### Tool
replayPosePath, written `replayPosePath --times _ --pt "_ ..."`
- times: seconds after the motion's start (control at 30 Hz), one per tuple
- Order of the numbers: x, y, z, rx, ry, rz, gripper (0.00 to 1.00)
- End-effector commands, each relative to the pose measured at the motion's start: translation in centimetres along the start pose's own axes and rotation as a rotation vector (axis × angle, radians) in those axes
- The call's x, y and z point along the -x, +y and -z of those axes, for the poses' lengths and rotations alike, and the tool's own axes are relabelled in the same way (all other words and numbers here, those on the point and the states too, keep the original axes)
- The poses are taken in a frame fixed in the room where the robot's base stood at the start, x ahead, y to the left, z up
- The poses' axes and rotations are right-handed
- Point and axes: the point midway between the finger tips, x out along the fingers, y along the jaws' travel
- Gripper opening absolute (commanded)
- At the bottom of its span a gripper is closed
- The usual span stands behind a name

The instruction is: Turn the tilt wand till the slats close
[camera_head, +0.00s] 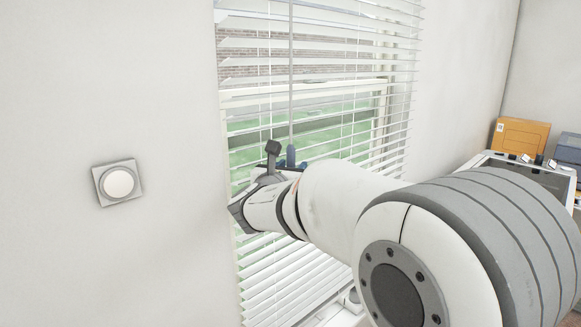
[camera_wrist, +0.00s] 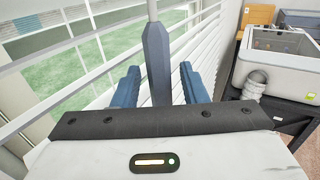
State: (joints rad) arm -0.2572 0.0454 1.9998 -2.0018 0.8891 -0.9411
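The window blind (camera_head: 330,60) hangs with its white slats tilted open, and greenery and brick show through the gaps. The tilt wand (camera_head: 291,70) is a thin grey rod hanging in front of the slats; its blue-grey faceted handle (camera_wrist: 156,55) shows in the wrist view. My gripper (camera_wrist: 158,68) has its two blue fingers apart, one on each side of the handle. A gap shows on both sides, so the fingers look clear of it. The handle's lower end is hidden behind my gripper's body. In the head view my arm covers part of the blind.
A square plate with a round white knob (camera_head: 118,184) is on the wall at left. At right, a grey-white machine (camera_wrist: 280,55) stands on a dark table, with an orange box (camera_head: 519,138) behind. The slats are close beside my gripper.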

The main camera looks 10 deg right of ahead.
Motion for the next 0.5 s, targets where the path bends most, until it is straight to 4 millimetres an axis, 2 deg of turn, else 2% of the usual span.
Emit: replayPosePath --times 0.07,0.5 --pt "0.01 0.00 0.01 0.000 0.000 0.000 0.39" --pt "-0.01 -0.08 0.01 0.000 0.000 0.002 0.03"
